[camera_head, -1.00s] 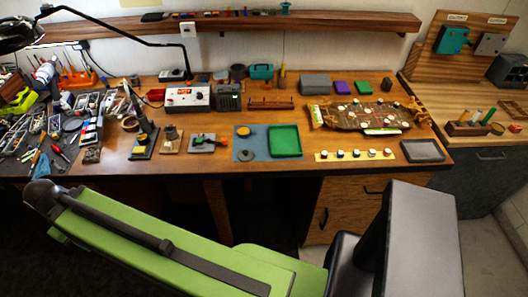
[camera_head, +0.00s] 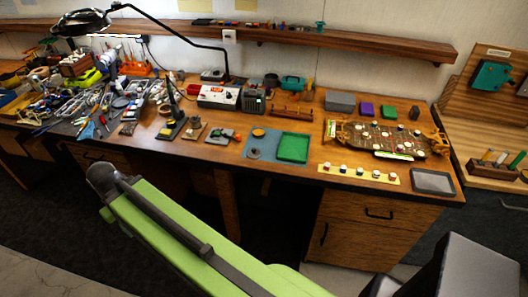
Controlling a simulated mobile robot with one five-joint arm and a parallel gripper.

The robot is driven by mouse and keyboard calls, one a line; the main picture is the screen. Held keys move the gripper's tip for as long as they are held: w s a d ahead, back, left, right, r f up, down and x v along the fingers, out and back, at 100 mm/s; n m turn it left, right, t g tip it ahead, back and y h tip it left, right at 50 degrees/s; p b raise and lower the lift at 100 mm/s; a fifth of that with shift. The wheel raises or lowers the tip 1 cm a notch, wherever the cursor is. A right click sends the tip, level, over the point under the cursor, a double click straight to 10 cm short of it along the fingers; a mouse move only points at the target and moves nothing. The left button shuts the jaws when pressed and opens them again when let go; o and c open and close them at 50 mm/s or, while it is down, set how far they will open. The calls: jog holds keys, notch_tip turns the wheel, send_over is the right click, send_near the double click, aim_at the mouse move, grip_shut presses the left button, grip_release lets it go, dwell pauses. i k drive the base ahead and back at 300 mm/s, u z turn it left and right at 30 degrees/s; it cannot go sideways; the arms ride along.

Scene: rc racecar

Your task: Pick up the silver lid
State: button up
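I cannot pick out a clear silver lid. A small dark grey round piece (camera_head: 254,153) lies on a blue mat (camera_head: 250,142) near the bench's front edge, below a round yellow piece (camera_head: 259,132) and left of a green tray (camera_head: 293,147). A pale round piece (camera_head: 120,102) lies in the clutter on the left. Either could be a lid; they are too small to tell. My green arm crosses the lower part of the picture, in front of and below the bench. My gripper's fingers do not show.
Tools crowd the left end. A lamp (camera_head: 80,22) overhangs it. Drawers (camera_head: 365,215) stand below right.

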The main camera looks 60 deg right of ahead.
aim_at(253, 153)
jog(key=u, duration=0.1)
jog(key=i, duration=0.95)
jog(key=z, duration=0.05)
